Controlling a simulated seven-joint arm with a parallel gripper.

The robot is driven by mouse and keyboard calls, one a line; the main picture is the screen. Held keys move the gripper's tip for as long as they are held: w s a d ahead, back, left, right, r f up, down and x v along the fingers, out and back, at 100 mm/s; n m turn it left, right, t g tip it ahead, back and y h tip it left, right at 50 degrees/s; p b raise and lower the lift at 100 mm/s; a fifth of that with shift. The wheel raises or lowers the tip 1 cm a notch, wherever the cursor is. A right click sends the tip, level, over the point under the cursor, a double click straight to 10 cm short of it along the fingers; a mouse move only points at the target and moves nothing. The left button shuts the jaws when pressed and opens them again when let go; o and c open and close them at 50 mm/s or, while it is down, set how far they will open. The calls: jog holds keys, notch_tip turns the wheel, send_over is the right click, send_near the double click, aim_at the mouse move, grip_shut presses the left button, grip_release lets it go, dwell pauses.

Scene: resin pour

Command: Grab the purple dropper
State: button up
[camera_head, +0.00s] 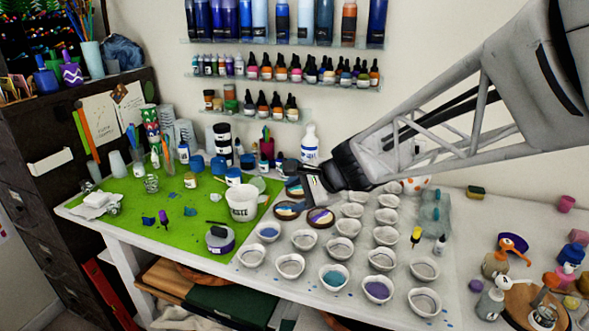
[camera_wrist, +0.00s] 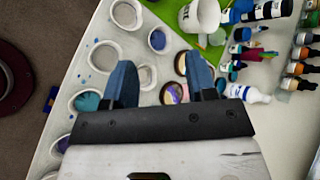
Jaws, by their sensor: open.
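A small, dark-topped purple item that looks like the purple dropper (camera_head: 163,217) stands on the green mat (camera_head: 125,212) at the left. It is too small to make out in detail, and I cannot pick it out in the wrist view. My gripper (camera_head: 313,186) is well to its right, above the table near the round coasters. In the wrist view, the two blue fingers of my gripper (camera_wrist: 160,80) are spread apart with nothing held between them.
Several white cups, some with coloured resin (camera_head: 334,277), fill the table's middle. A large white tub (camera_head: 243,202) and a purple-banded jar (camera_head: 220,238) stand on the mat. A white bottle (camera_head: 310,144) stands behind my gripper. Other droppers (camera_head: 416,237) stand at the right. Shelves (camera_head: 285,80) hold bottles.

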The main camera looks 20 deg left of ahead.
jog(key=w+a+f+m+y, duration=0.1)
jog(key=a+f+m, duration=0.2)
jog(key=a, duration=0.7)
jog(key=w+a+f+m+y, duration=0.1)
jog(key=w+a+f+m, duration=0.15)
jog(key=a, duration=0.75)
jog(key=m+y, duration=0.2)
jog(key=m, duration=0.4)
send_near(163, 212)
jog(key=shift+t, duration=0.3)
jog(key=x, duration=0.4)
jog(key=shift+a+f, duration=0.3)
jog(key=shift+a, duration=0.1)
jog(key=shift+x, duration=1.15)
jog(key=shift+a, duration=0.1)
jog(key=shift+s+x, duration=0.1)
jog(key=shift+x, duration=1.15)
jog(key=shift+s+x, duration=0.15)
jog(key=shift+x, duration=1.15)
jog(key=shift+w, duration=0.1)
grip_shut()
